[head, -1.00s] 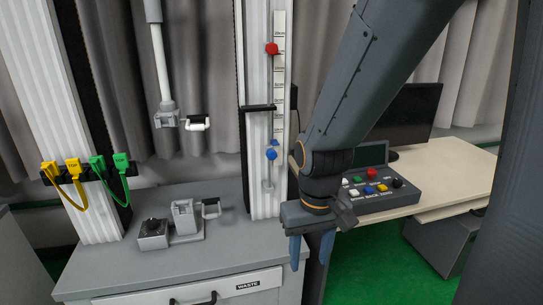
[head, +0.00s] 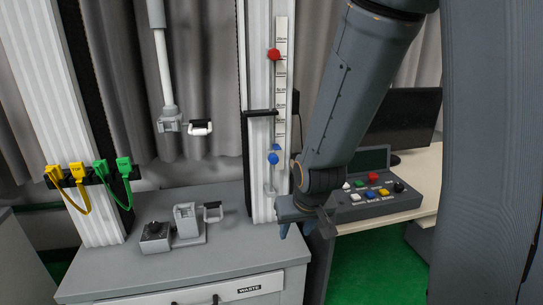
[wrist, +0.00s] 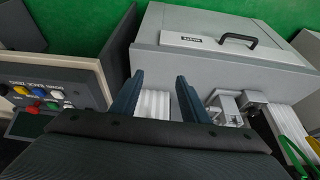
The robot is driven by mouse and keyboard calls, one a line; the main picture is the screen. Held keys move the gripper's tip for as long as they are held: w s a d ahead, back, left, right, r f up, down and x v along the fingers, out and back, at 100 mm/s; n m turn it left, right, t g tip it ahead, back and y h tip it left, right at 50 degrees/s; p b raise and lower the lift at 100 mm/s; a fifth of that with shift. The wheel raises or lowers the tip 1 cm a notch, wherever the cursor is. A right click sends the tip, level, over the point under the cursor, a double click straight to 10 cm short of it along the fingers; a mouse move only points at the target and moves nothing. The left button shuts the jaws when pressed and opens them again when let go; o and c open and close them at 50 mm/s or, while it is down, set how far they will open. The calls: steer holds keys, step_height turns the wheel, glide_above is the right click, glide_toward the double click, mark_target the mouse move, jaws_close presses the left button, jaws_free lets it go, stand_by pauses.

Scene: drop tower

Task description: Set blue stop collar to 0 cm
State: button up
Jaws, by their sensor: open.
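The blue stop collar (head: 273,158) is a small blue knob low on the thin vertical rod at the right white column, just below a black bracket. A ruled scale (head: 281,80) runs up beside the rod. The marks are too small to read against the collar. My gripper (head: 296,232) is to the right of and below the collar, pointing down near the bench's right edge. In the wrist view my gripper (wrist: 158,92) shows two dark blue fingers spread apart with nothing between them. The collar cannot be made out there.
A red collar (head: 274,55) sits higher on the same rod. A control box with coloured buttons (head: 372,196) is on the desk to the right. Grey fixtures (head: 187,226) stand on the bench. Yellow (head: 66,178) and green straps (head: 119,172) hang at the left.

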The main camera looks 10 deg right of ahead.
mark_target(271, 155)
steer(key=w+r+t, duration=0.3)
steer(key=w+t, duration=0.1)
steer(key=w, duration=0.1)
steer(key=w+r+t+p, duration=0.1)
steer(key=w+r+t, duration=0.2)
steer(key=w, duration=0.3)
steer(key=w+r+t+y, duration=0.1)
steer(key=w+r+t, duration=0.2)
steer(key=w+t, duration=0.3)
steer(key=shift+w+m+p, duration=0.1)
steer(key=shift+m+p, duration=0.3)
steer(key=shift+w+r, duration=0.2)
steer(key=w, duration=0.2)
steer(key=w+p, duration=0.1)
steer(key=w, duration=0.2)
steer(key=w+p, duration=0.1)
steer(key=w, duration=0.1)
steer(key=shift+w+a, duration=0.2)
steer(key=shift+a, duration=0.05)
